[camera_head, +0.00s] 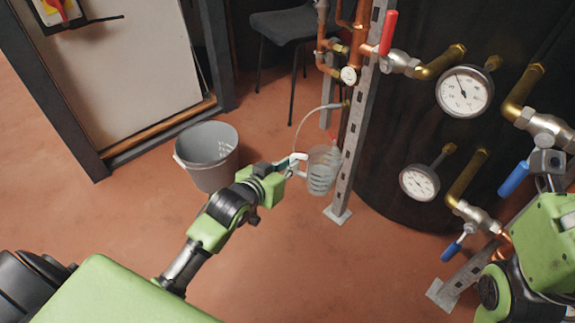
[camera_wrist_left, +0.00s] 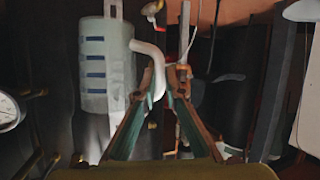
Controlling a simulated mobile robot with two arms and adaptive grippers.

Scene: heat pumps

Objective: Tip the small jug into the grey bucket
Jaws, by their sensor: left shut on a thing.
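The small jug (camera_head: 322,168) is clear, with blue marks on its side, and looks about upright beside the metal post. My left gripper (camera_head: 296,164) is shut on the jug's pale handle. In the left wrist view the jug (camera_wrist_left: 105,70) is left of the fingers (camera_wrist_left: 165,97), its curved handle between them. I cannot tell what is inside it. The grey bucket (camera_head: 210,177) stands on the floor, left of my left gripper and apart from the jug, its open top facing up. My right arm shows at the right edge; its fingers cannot be made out.
A slotted metal post (camera_head: 352,140) stands right behind the jug. A dark tank with gauges (camera_head: 465,92), pipes and valves fills the right. A thin hose (camera_head: 310,112) hangs above the jug. A chair (camera_head: 285,25) is at the back. The floor between bucket and jug is clear.

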